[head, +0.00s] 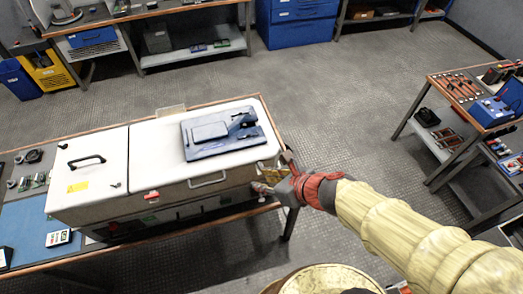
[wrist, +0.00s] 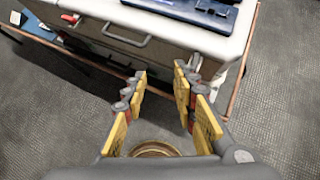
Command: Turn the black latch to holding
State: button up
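A white cabinet (head: 120,150) lies on the bench, with a dark blue panel (head: 205,143) on its top. A black part, possibly the latch, sits at the right of that panel (head: 243,121); I cannot make out its setting. A black handle (head: 86,160) is on the left lid. My gripper (head: 268,187) is at the cabinet's front right corner, below the panel's level. In the wrist view my gripper (wrist: 160,77) is open and empty, its yellow-padded fingers apart in front of the cabinet's front face. The blue panel (wrist: 190,9) is partly cut off there.
A grey bar handle (head: 208,181) and a red catch (head: 151,195) are on the cabinet's front. A tool cart (head: 455,130) stands at the right. Benches and blue drawers (head: 300,22) line the back. The floor (head: 340,110) between is clear.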

notch_tip(320, 180, up, 2)
jog(key=w+a+n+g+p, duration=0.1)
jog(key=a+n+g+p, duration=0.25)
jog(key=p, duration=0.25)
jog(key=n+g+h+p, duration=0.45)
jog(key=n+p, duration=0.75)
jog(key=n, duration=1.5)
send_over(261, 167)
jog(key=f, duration=0.1)
jog(key=f+t+h, duration=0.1)
jog(key=f, duration=0.1)
jog(key=shift+a+f+m+t+h, duration=0.25)
jog(key=shift+a+f+t, duration=0.05)
jog(key=shift+f, duration=0.1)
jog(key=shift+w+d+n, duration=0.1)
jog(key=shift+d+n, duration=0.15)
jog(key=shift+n, duration=0.45)
jog(key=shift+d+n, duration=0.1)
jog(key=shift+n, duration=0.6)
jog(key=shift+f+p, duration=0.65)
jog(key=shift+f, duration=3.2)
jog(key=shift+c, duration=1.3)
